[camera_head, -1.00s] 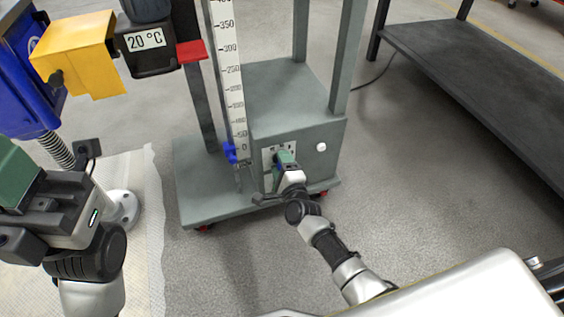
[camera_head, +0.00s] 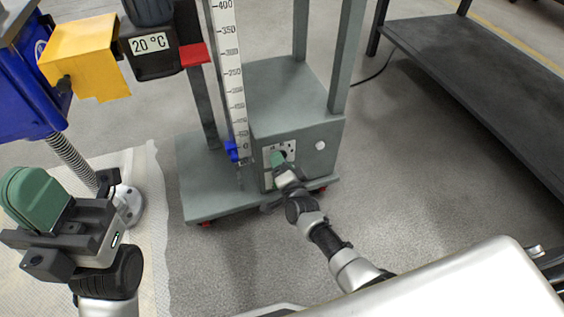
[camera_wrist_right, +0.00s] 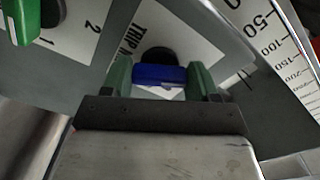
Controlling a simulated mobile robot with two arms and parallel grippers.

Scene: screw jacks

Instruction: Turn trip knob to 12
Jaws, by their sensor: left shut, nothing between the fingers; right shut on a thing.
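The trip knob (camera_wrist_right: 160,75) shows in the right wrist view as a blue bar on a dark round base, on a white label reading "TRIP" (camera_wrist_right: 143,32); the rest of the label is hidden. My right gripper (camera_wrist_right: 160,80) has its green fingers on both ends of the blue bar and is shut on it. In the head view my right gripper (camera_head: 279,162) is at the cabinet's small white panel (camera_head: 291,147) and hides the knob. Where the knob points cannot be read. My left gripper (camera_head: 33,198) is shut and empty at the left, away from the cabinet.
A green knob (camera_wrist_right: 24,22) with marks 1 and 2 is close by. The grey cabinet (camera_head: 300,95) carries a scale (camera_head: 232,75) with a blue slider (camera_head: 232,151).

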